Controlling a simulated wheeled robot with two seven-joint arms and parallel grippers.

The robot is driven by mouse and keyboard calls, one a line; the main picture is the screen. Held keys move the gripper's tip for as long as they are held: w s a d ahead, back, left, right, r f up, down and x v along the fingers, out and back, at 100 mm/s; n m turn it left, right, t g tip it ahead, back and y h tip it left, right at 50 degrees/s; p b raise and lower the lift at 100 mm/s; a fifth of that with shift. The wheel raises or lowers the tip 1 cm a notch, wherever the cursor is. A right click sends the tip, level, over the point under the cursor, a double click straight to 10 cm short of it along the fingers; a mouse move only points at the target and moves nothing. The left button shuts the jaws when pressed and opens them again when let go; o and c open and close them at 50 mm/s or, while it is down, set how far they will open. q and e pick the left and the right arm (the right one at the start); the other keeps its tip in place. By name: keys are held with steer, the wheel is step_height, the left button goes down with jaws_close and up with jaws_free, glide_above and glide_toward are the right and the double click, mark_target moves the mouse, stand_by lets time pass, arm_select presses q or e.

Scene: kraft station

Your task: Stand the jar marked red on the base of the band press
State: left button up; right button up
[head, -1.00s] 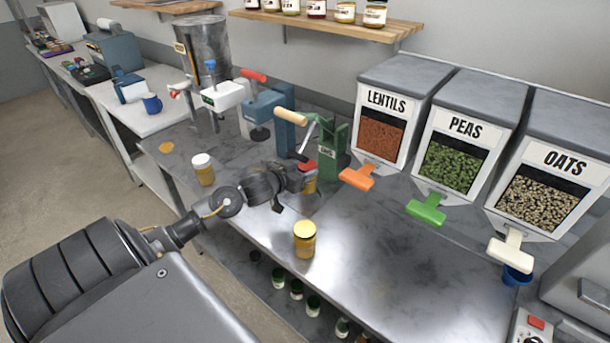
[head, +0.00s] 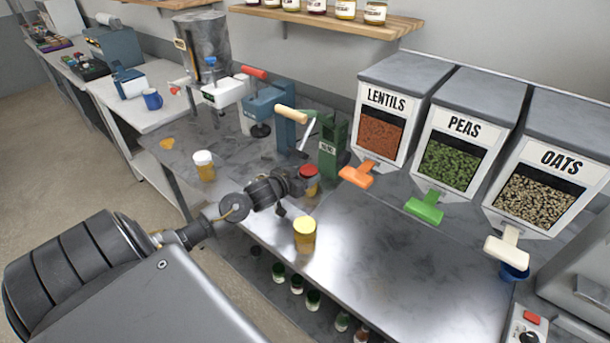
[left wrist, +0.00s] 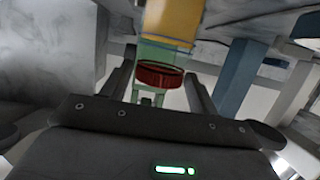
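The red-lidded jar (head: 309,186) has amber contents and is upright at the fingertips of my left gripper (head: 297,184). In the left wrist view its red lid (left wrist: 158,75) lies between the two fingers, which appear closed on it. Whether its bottom touches the counter is hard to tell. The green press (head: 331,150) stands just behind the jar, with a small label I cannot read surely. Its base is largely hidden by the jar and gripper. My right gripper is not in view.
A yellow-lidded jar (head: 304,236) stands close in front of the gripper, and a white-lidded jar (head: 204,166) to the left. A blue press (head: 286,130) stands left of the green one. The orange scoop (head: 358,175) juts out at right. The counter at front right is clear.

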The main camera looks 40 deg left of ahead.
arm_select(q)
steer(key=shift+o, duration=1.2)
steer(key=shift+r, duration=0.2)
steer(key=b+v, duration=0.1)
steer(key=v, duration=1.1)
steer(key=shift+b, duration=0.4)
steer(key=shift+w, duration=0.1)
